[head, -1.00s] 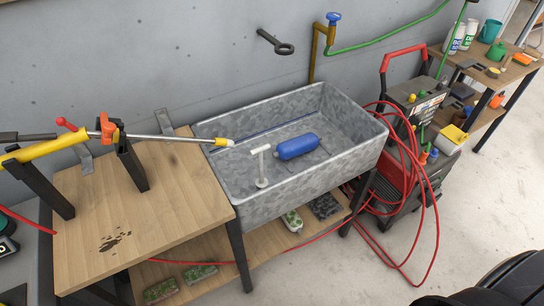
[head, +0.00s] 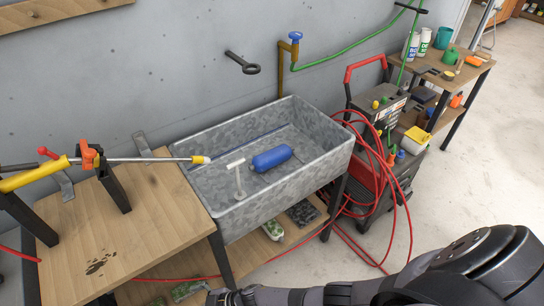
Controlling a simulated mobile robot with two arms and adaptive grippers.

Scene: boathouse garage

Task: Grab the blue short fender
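My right arm reaches in from the lower right. What looks like its gripper end (head: 232,297) shows at the bottom edge, partly cut off, below and well apart from the sink; its fingers cannot be made out. My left gripper is not in view.
A wooden bench (head: 150,215) with a yellow-handled lance (head: 38,177) adjoins the sink's left side; the lance tip reaches over the rim. A pressure washer (head: 378,130) with loose red hose stands to the right. Above are a wall tap (head: 294,38) and green hose.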

